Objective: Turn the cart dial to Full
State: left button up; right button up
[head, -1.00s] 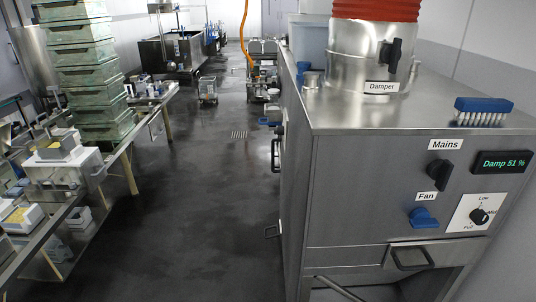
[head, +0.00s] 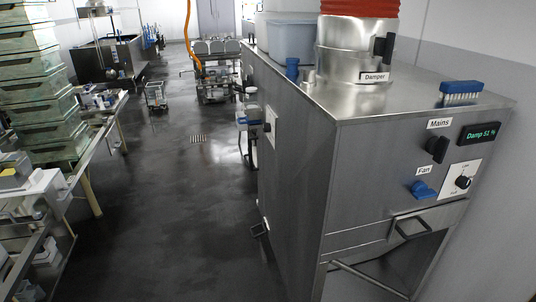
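A small black dial (head: 462,182) on a white plate sits at the right of the front panel of a steel cabinet (head: 350,190). The plate's labels are too small to read now, and the pointer's setting cannot be told. Another white plate with a dark knob (head: 267,127) is on the cabinet's left side, seen at a steep angle. I cannot tell which of these is the cart dial. A small wheeled cart (head: 156,95) stands far back on the floor; no dial can be made out on it. Neither of my grippers is in view.
The cabinet also carries a black Mains switch (head: 437,149), a blue Fan switch (head: 422,190), a "Damp 51 %" display (head: 479,133) and a blue brush (head: 460,92) on top. A bench with stacked green crates (head: 45,110) lines the left. The floor (head: 180,210) between is clear.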

aim_at(463, 182)
jog(key=z, duration=1.3)
jog(key=i+l, duration=0.15)
